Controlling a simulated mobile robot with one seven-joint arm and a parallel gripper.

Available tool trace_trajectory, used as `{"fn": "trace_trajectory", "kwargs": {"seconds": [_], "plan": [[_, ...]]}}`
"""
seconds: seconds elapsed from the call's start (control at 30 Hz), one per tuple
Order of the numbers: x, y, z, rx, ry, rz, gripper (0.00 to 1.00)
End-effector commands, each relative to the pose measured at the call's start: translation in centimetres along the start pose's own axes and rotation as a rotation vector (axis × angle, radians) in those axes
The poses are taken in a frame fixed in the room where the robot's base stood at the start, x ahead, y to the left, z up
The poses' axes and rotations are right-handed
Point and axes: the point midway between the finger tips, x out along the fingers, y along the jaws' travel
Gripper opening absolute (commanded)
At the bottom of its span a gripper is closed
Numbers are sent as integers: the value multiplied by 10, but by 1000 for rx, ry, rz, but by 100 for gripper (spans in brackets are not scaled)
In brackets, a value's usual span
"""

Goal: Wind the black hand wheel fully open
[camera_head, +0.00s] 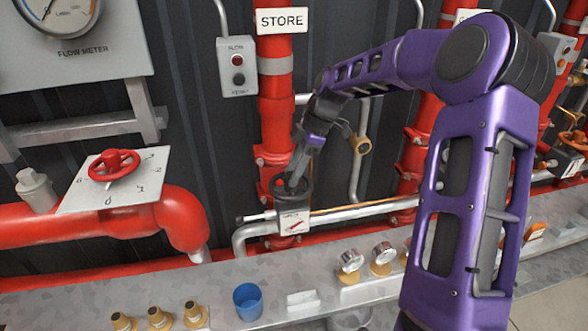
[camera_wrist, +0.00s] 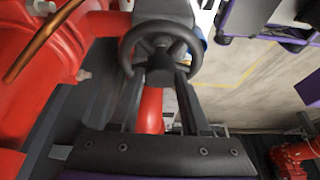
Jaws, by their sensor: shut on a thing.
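The black hand wheel (camera_head: 303,197) sits on the red pipe below the STORE sign, above a small white plate with a red mark (camera_head: 293,224). In the wrist view the wheel (camera_wrist: 160,58) shows its round rim, spokes and dark hub near the top middle. My gripper (camera_head: 295,180) reaches down to the wheel from above. In the wrist view the two fingers of my gripper (camera_wrist: 158,78) run up to the near side of the wheel and are shut on it. The exact contact between fingertips, rim and hub is hard to tell.
A red hand wheel (camera_head: 113,164) on a white dial plate stands at the left. A grey switch box (camera_head: 237,66) hangs above left. A blue cup (camera_head: 247,301), brass fittings (camera_head: 158,318) and round gauges (camera_head: 383,255) line the ledge in front. Red pipes run beside the wheel.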

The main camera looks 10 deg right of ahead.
Motion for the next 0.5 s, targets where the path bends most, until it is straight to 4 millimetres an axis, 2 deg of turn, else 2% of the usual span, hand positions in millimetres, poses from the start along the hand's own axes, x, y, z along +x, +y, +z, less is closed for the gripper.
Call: {"fn": "trace_trajectory", "kwargs": {"seconds": [0.07, 0.5], "plan": [[-6, 5, -4, -69, 3, -17, 0], [-1, 9, -3, -568, -2, -219, 0]]}}
